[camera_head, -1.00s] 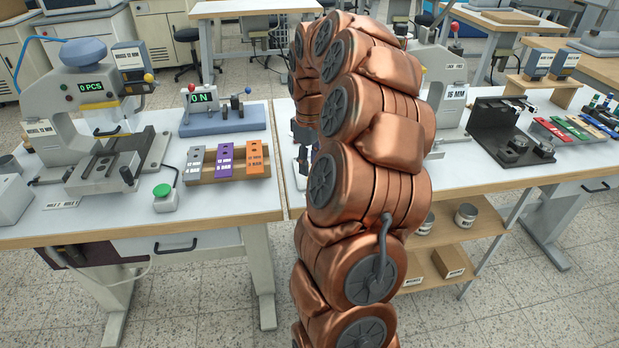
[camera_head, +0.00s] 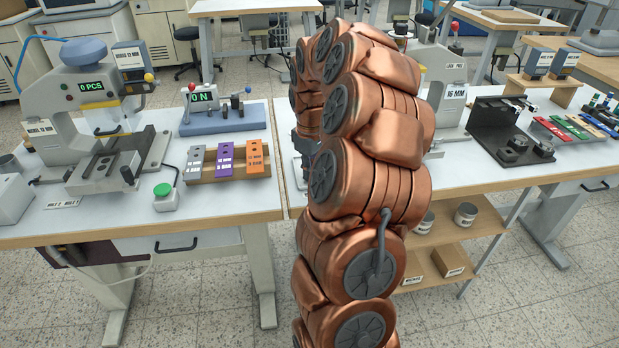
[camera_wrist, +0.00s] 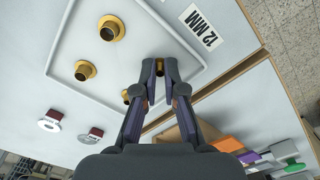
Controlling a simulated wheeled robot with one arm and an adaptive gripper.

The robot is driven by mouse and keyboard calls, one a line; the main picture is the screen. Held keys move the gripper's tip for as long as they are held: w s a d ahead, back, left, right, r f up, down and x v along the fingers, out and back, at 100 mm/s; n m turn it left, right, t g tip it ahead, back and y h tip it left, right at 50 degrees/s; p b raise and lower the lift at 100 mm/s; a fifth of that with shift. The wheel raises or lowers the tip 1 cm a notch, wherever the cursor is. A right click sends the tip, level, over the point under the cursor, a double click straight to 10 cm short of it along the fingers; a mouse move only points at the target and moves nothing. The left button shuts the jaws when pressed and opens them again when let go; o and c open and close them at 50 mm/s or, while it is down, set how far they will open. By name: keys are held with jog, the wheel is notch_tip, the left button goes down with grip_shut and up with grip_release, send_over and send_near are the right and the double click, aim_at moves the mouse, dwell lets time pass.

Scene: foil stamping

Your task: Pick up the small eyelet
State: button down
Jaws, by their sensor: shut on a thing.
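My gripper (camera_wrist: 159,70) shows in the wrist view with its two dark fingertips close together. A small gold eyelet (camera_wrist: 160,67) shows between the tips, mostly hidden by them. Behind the fingers is a pale tray (camera_wrist: 180,32) with a raised rim. A larger flanged gold eyelet (camera_wrist: 111,27) and another gold eyelet (camera_wrist: 84,70) stand on it. One more gold piece (camera_wrist: 127,95) is partly covered by the left finger. In the head view my copper arm hides most of the gripper and the tray.
A 12 MM label (camera_wrist: 200,27) lies beside the tray. In the head view, purple (camera_head: 225,158) and orange blocks and a press (camera_head: 95,120) stand left, a black fixture (camera_head: 510,130) right.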

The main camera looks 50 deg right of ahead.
jog(key=shift+w+r, duration=0.1)
jog(key=shift+r, duration=1.65)
jog(key=s+d, duration=0.1)
jog(key=s, duration=0.4)
jog(key=s+d+r+b, duration=0.1)
jog(key=s+d, duration=0.1)
jog(key=s, duration=0.3)
jog(key=s+d+b, duration=0.1)
jog(key=s+d, duration=0.1)
jog(key=s, duration=0.3)
jog(key=shift+s+r, duration=0.2)
jog(key=shift+r, duration=0.1)
jog(key=shift+r, duration=0.2)
jog(key=shift+r+p, duration=0.35)
jog(key=shift+r, duration=0.9)
jog(key=shift+r, duration=0.2)
jog(key=shift+r+p, duration=0.55)
jog(key=shift+r, duration=0.8)
jog(key=shift+w, duration=0.1)
